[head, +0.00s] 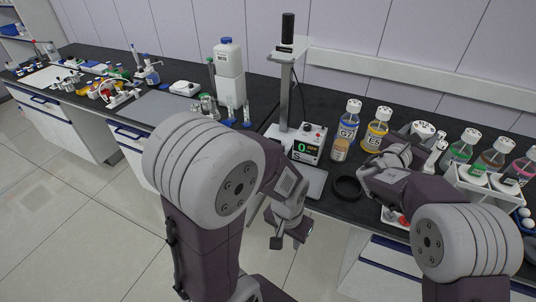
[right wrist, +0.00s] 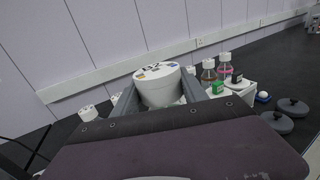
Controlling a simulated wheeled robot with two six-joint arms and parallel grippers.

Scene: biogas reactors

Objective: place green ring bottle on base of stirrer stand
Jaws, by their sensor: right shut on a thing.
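My right gripper (head: 416,137) is shut on a bottle with a white cap (head: 424,128) among the bottles at the back right. In the right wrist view the large cap (right wrist: 158,84) sits between the fingers. The held bottle's body and any ring on it are hidden, so I cannot tell its colour. A bottle with green contents (head: 461,148) stands just to its right.
A control box (head: 310,143) reading 0 stands behind the base plate. Blue (head: 348,122) and yellow (head: 376,130) bottles and a small tan jar (head: 340,150) are between the stand and my right gripper. A black ring (head: 347,188) lies beside the plate. A white rack (head: 485,187) is at right.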

